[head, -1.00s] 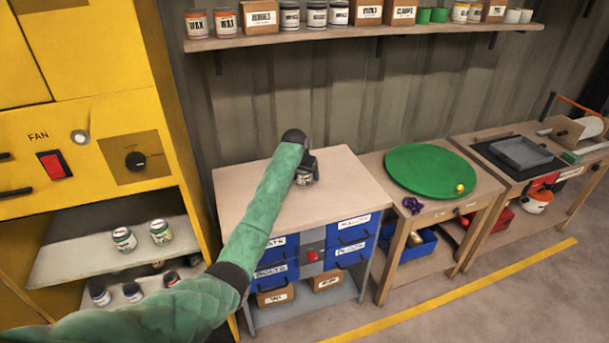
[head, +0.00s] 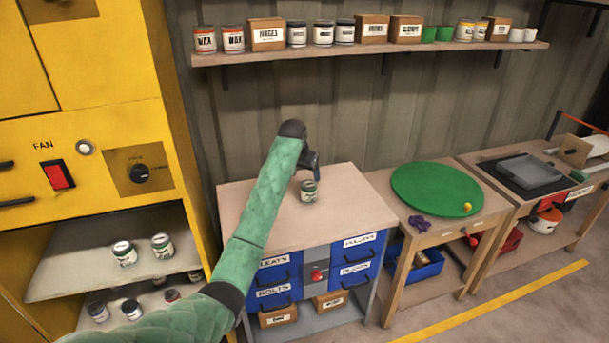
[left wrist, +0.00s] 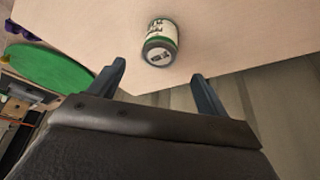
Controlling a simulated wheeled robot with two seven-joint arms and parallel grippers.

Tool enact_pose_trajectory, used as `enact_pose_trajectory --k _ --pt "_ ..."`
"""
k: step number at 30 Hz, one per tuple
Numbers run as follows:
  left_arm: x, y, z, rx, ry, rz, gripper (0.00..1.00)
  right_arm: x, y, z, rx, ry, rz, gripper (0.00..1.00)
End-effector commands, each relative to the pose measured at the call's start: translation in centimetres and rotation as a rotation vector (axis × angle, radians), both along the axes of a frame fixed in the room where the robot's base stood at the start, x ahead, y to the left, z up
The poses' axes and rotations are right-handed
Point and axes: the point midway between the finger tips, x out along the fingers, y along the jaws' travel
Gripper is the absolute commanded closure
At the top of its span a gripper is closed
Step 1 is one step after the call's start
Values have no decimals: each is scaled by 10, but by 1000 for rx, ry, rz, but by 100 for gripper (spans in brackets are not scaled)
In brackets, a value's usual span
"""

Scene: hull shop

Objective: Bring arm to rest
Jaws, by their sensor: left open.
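My left arm, in a green sleeve, reaches in from the lower left of the head view. My left gripper (head: 311,163) is above the wooden top of the drawer cabinet (head: 245,195). In the left wrist view the gripper (left wrist: 160,82) shows two fingers spread apart with nothing between them. A small can with a green and white label (head: 309,191) stands on the cabinet top just below the gripper. It also shows in the left wrist view (left wrist: 160,42), beyond the fingertips and apart from them. My right gripper is not in view.
A yellow cabinet (head: 110,125) with cans on its open shelves stands at the left. A wall shelf (head: 375,54) with cans and boxes runs behind. At the right are a green round disc (head: 430,188) and a bench with a grey tray (head: 527,171).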

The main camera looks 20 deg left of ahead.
Motion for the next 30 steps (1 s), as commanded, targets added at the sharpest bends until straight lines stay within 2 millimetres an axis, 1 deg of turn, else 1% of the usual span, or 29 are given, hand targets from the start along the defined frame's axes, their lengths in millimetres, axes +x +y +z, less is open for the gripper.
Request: enact_pose_trajectory --k 5,8,11,16,19,21,22,26,29,30 --pt "0 0 0 -2 -2 5 23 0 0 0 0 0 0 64" --pt "6 1 2 -5 -30 22 23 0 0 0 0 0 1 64" --pt "11 1 24 3 -107 43 23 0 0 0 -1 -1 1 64" --pt "11 -5 76 19 -252 56 23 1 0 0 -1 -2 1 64" --pt "7 -12 105 26 -332 60 23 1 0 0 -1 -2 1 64" --pt "-2 -18 113 30 -379 58 23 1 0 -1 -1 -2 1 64" --pt "-7 -21 114 32 -394 58 23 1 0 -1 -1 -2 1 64" --pt "-26 -30 106 36 -430 54 23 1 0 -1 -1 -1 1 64" --pt "-42 -36 93 39 -443 52 23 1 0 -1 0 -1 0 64" --pt "-49 -39 86 39 -446 50 23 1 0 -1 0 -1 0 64"
